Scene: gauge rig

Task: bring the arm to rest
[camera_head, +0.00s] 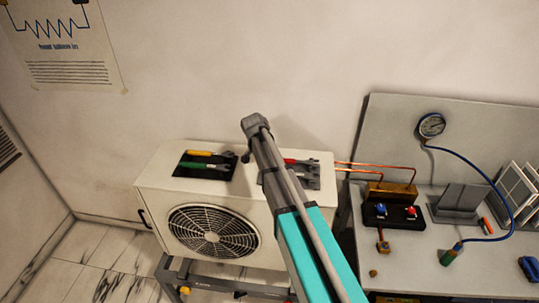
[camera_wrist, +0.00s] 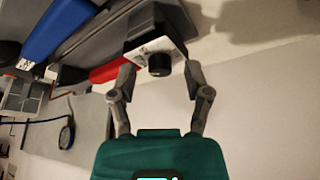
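My arm (camera_head: 290,195) reaches up from the bottom of the head view, over the white fan unit (camera_head: 210,232), with its grey end near the wall. My gripper's fingers are not clear there. In the wrist view my gripper (camera_wrist: 158,76) has its two grey fingers spread apart, with nothing clearly held between them. A small white-faced box with a black knob (camera_wrist: 160,64) shows just beyond the fingertips. I cannot tell how far away it is or whether a finger touches it.
Orange copper pipes (camera_head: 385,167) lead to the bench (camera_head: 410,257). A dial gauge (camera_head: 431,125) with a blue hose hangs on the grey panel.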

